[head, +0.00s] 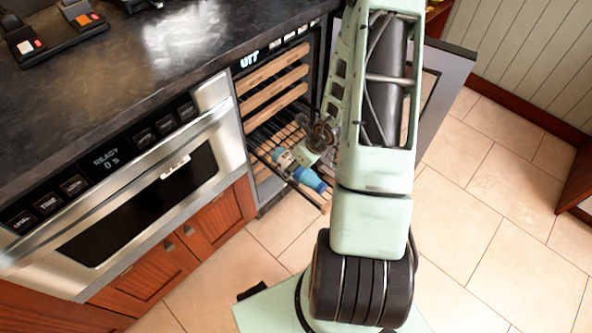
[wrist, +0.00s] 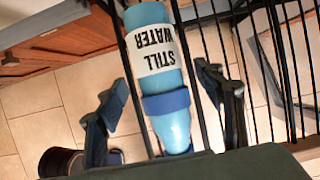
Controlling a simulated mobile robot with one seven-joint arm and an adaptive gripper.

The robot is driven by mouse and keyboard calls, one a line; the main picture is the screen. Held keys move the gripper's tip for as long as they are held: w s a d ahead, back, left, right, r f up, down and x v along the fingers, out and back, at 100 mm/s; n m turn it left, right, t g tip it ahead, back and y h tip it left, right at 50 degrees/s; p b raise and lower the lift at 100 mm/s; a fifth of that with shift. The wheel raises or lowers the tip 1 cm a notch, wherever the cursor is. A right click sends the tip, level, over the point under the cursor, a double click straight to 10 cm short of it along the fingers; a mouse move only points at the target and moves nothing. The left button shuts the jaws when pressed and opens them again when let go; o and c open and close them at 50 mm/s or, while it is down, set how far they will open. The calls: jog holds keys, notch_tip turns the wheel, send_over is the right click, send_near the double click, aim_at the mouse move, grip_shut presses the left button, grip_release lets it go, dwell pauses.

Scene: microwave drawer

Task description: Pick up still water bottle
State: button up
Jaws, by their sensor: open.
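The still water bottle (wrist: 158,85) is light blue with a white "STILL WATER" label and a darker blue band. It lies on a dark wire rack (wrist: 205,45), and the wrist view cuts off its far end. My gripper (wrist: 163,100) is open, with one dark finger on each side of the bottle around the band, and gaps show between fingers and bottle. In the head view the bottle (head: 311,180) lies on the pulled-out lower rack, partly hidden by my wrist.
The rack belongs to an open cooler with wooden-fronted shelves (head: 272,70) above it. Its open door (head: 447,75) stands to the right behind my arm. An oven (head: 140,180) and dark counter (head: 160,50) are at the left. Tiled floor (head: 490,200) is clear at the right.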

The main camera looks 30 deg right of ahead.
jog(key=shift+w+f, duration=0.1)
jog(key=shift+f, duration=0.05)
jog(key=c, duration=1.6)
jog(key=shift+c, duration=0.2)
jog(key=shift+r+p, duration=0.4)
jog(key=shift+r, duration=0.25)
notch_tip(320, 180, up, 2)
jog(key=shift+r+p, duration=0.25)
jog(key=shift+p, duration=0.3)
jog(key=s+a+r+p, duration=0.5)
jog(key=s+r+p, duration=0.4)
jog(key=s+p, duration=0.4)
jog(key=shift+a+p, duration=0.15)
jog(key=shift+p, duration=0.55)
